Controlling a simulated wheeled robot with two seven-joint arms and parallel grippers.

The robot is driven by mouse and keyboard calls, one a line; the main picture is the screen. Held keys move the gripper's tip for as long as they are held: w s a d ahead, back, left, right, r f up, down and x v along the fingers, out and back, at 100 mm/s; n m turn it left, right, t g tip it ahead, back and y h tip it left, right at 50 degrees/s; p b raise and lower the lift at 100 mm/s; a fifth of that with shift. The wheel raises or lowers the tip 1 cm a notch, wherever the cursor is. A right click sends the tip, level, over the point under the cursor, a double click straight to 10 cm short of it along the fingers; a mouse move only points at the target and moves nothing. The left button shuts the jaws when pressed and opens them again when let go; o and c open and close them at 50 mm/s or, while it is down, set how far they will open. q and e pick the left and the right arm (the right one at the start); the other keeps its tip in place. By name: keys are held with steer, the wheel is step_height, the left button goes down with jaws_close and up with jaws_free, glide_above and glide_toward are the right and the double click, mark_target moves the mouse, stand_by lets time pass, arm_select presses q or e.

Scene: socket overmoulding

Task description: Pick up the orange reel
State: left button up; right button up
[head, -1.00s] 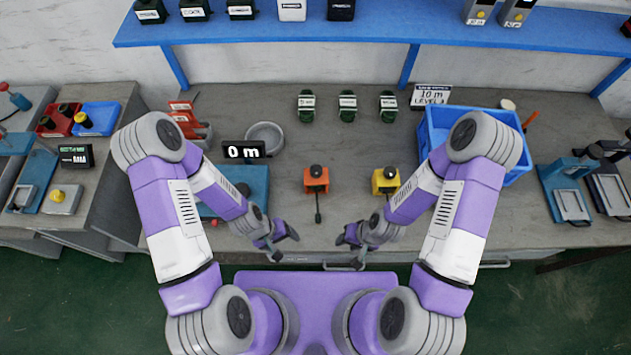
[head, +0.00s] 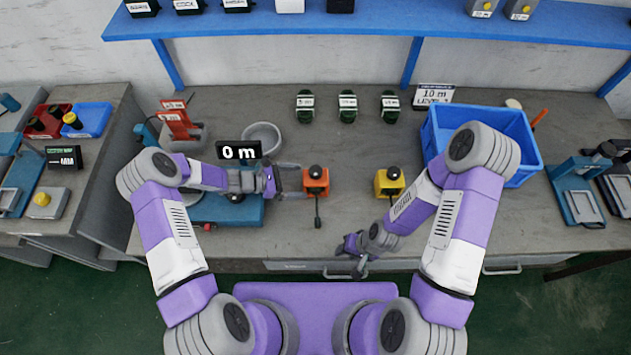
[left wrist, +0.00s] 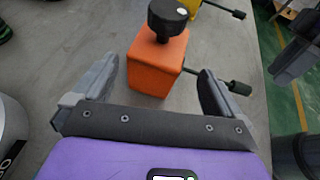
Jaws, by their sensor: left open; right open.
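The orange reel (head: 316,185) is a box-shaped block with a black knob on top and a dark handle on a rod at its front. It stands upright on the grey bench. In the left wrist view the orange reel (left wrist: 158,65) sits just ahead of and between my open left fingers. My left gripper (head: 293,182) is beside the reel's left side, with its fingers pointing at it. My left gripper (left wrist: 165,85) also shows in the left wrist view, and nothing is clamped. My right gripper (head: 348,257) is open and empty near the bench's front edge.
A yellow reel (head: 389,184) stands to the right of the orange one. A "0 m" display (head: 240,150) and a round grey dish (head: 262,138) are at the left. A blue crate (head: 535,160) is at the right.

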mark_target(310, 178)
arm_select(q)
steer(key=x, duration=0.5)
steer(key=shift+w+a+f, duration=0.1)
steer(key=shift+w+a, duration=0.05)
steer(key=shift+w, duration=0.15)
arm_select(e)
steer(key=shift+w, duration=0.1)
arm_select(q)
steer(key=shift+d, duration=0.3)
arm_select(e)
steer(key=shift+r, duration=0.1)
arm_select(q)
steer(key=shift+f, duration=0.1)
steer(key=c, duration=1.3)
step_height(310, 178, up, 10)
steer(key=shift+r+p, duration=0.1)
steer(key=shift+p, duration=0.3)
arm_select(e)
steer(key=shift+r, duration=0.3)
arm_select(q)
steer(key=o, duration=0.8)
steer(key=c, duration=0.6)
